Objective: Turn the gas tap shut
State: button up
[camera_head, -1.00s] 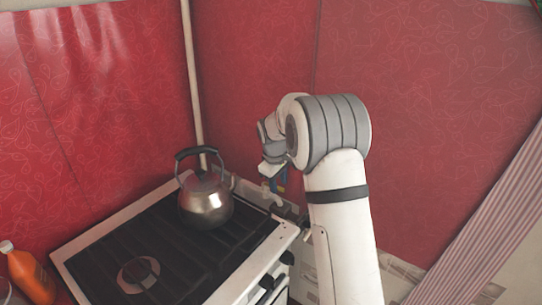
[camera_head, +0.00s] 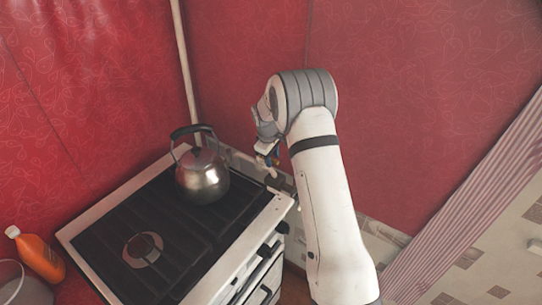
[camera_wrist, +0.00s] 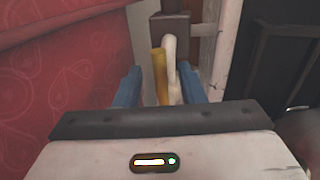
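The gas tap shows in the wrist view as a yellow lever (camera_wrist: 160,72) beside a cream pipe (camera_wrist: 171,60), below a dark block. My gripper (camera_wrist: 158,88) has its blue fingers apart, one on each side of the lever and pipe. Gaps show between both fingers and the lever; I see no contact. In the head view my gripper (camera_head: 268,158) is low behind the right rear corner of the stove, partly hidden by my own wrist. The tap is too small there to make out clearly.
A steel kettle (camera_head: 203,181) stands on the black-topped stove (camera_head: 110,235), left of my gripper. Red patterned walls (camera_head: 245,70) close in behind. An orange bottle (camera_head: 40,258) lies at the far left. A striped strip (camera_head: 470,205) borders the floor at right.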

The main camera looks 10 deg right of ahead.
jog(key=shift+c, duration=0.3)
grip_shut()
dwell(0.3)
